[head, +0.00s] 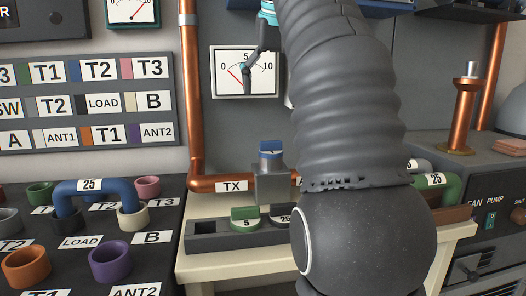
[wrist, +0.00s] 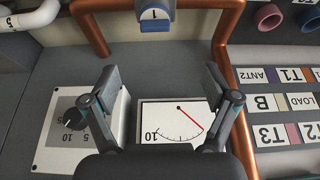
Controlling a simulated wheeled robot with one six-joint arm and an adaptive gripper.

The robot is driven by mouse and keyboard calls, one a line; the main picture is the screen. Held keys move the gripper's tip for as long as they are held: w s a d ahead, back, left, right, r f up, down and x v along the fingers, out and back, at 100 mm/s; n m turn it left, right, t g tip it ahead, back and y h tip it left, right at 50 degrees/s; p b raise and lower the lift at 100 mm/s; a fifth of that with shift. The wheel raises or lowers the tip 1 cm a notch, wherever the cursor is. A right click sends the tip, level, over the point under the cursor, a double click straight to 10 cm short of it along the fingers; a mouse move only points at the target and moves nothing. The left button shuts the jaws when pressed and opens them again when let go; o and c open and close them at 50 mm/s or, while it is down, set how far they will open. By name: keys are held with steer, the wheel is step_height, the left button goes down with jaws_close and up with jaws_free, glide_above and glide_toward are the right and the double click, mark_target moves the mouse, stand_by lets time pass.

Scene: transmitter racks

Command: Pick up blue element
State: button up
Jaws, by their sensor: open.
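A small blue-topped element (head: 270,148) sits upright in a grey block on the copper pipe marked TX in the head view. It shows, marked 1, at the top of the upside-down wrist view (wrist: 155,17). A blue U-shaped link marked 25 (head: 92,188) is plugged into the black panel at the left. My gripper (wrist: 160,80) is open and empty. In the head view it shows partly (head: 250,65), in front of the white meter and above the blue-topped element, apart from it. My arm hides part of the gripper.
A dark rack (head: 207,240) holding a green element marked 5 (head: 245,217) and a dark one beside it stands on the cream table (head: 205,268). The meter (wrist: 178,122) is on the wall. A vertical copper pipe (head: 190,90) runs to its left in the head view.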

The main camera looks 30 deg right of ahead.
steer(key=b, duration=0.2)
glide_toward(271, 142)
steer(key=x, duration=0.5)
steer(key=shift+w, duration=0.45)
steer(key=b+x, duration=0.1)
steer(key=x, duration=0.4)
steer(key=shift+s+d, duration=0.15)
steer(key=c, duration=1.4)
steer(key=shift+r, duration=0.1)
step_height(271, 142, up, 4)
steer(key=shift+p, duration=0.8)
steer(key=s+d+r, duration=0.1)
steer(key=s+r, duration=0.1)
steer(key=s, duration=0.1)
steer(key=s+d+r, duration=0.1)
steer(key=s+r, duration=0.1)
steer(key=s, duration=0.2)
steer(key=s+d+r+p, duration=0.1)
steer(key=s+r, duration=0.1)
steer(key=s, duration=0.2)
steer(key=shift+s+d+r, duration=0.1)
steer(key=shift+s+r, duration=0.05)
steer(key=shift+r, duration=0.25)
